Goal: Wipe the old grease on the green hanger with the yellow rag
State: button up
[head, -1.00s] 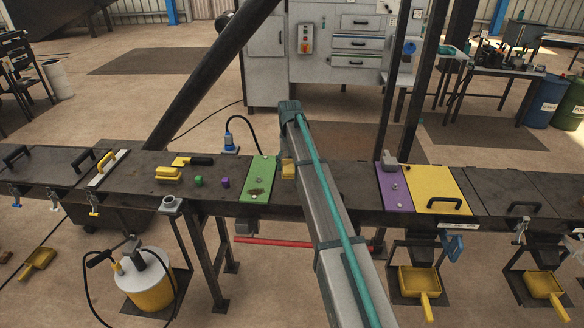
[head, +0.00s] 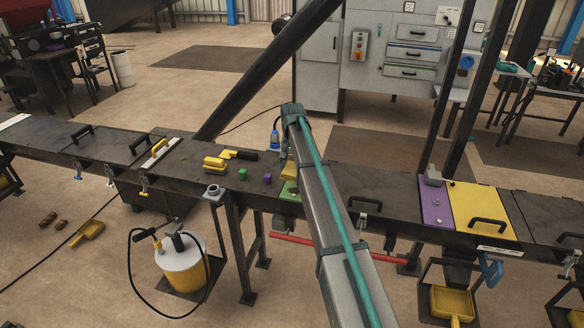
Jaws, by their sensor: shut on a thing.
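The green hanger (head: 289,191) is a flat green plate set in the dark bench top. Only a strip of its left side shows, as my arm covers the rest. The yellow rag (head: 291,170) is a small orange-yellow patch just left of my arm, over the far part of the green hanger. I cannot tell whether it touches the plate. My gripper (head: 292,161) is mostly hidden behind my arm and is shut on the yellow rag. The old grease is not clearly visible now.
A green cube (head: 243,174), a purple cube (head: 267,178) and a yellow block (head: 214,163) lie left of the hanger. A red bar (head: 300,240) runs below.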

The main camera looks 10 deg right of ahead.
aim_at(292, 189)
notch_tip(292, 189, down, 7)
jog(key=shift+r+b, duration=0.1)
jog(key=shift+b, duration=1.15)
jog(key=shift+s+d, duration=0.4)
jog(key=shift+d, duration=0.4)
jog(key=shift+s+d, duration=0.4)
jog(key=shift+d, duration=0.4)
jog(key=shift+f, duration=0.6)
jog(key=shift+w+a+f, duration=0.1)
jog(key=shift+w+a, duration=0.25)
jog(key=shift+a, duration=0.5)
jog(key=shift+w+a+f, duration=0.1)
jog(key=shift+w+a, duration=0.25)
jog(key=shift+a, duration=0.45)
jog(key=shift+r, duration=0.1)
